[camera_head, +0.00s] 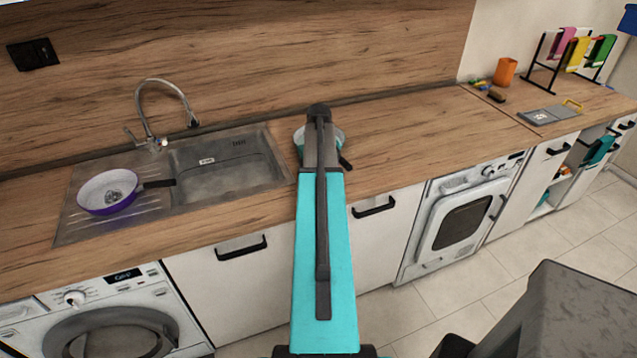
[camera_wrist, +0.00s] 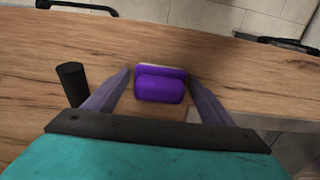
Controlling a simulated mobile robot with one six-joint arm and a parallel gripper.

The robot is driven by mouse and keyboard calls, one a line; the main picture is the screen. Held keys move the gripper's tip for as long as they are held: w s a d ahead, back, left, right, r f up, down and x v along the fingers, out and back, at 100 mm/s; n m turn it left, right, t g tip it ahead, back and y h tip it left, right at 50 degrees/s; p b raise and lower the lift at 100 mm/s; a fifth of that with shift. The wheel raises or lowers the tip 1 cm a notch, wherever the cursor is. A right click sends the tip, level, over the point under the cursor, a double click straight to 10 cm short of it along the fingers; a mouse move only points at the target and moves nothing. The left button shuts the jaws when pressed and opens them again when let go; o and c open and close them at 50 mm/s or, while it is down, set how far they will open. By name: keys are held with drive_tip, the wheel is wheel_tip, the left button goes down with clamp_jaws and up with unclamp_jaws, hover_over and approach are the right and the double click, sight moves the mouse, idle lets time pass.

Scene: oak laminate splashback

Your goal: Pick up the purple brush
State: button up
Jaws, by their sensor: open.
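The purple brush (camera_wrist: 159,91) shows in the wrist view on the wooden counter, with a pale strip along its upper edge. My gripper (camera_wrist: 158,73) is open, with one finger on each side of the brush. A narrow gap shows beside each finger; I cannot tell whether either one touches it. In the head view my arm covers this part of the counter, and neither the brush nor my fingers can be seen there.
A teal pan (camera_head: 337,137) sits partly behind my arm. A dark cylinder (camera_wrist: 72,84), perhaps its handle, stands left of my fingers. The sink (camera_head: 225,165) is to the left, with a purple-rimmed pan (camera_head: 108,191) on its drainer.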

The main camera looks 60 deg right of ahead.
drive_tip(key=shift+c, duration=0.6)
drive_tip(key=c, duration=0.9)
drive_tip(key=shift+r, duration=0.15)
drive_tip(key=shift+c, duration=0.2)
drive_tip(key=shift+r+b, duration=1.05)
drive_tip(key=shift+r, duration=0.55)
drive_tip(key=s+a+r+b, duration=0.1)
drive_tip(key=s+a+b, duration=0.3)
drive_tip(key=s+a, duration=0.7)
drive_tip(key=shift+a+r+b, duration=0.25)
drive_tip(key=shift+b, duration=0.05)
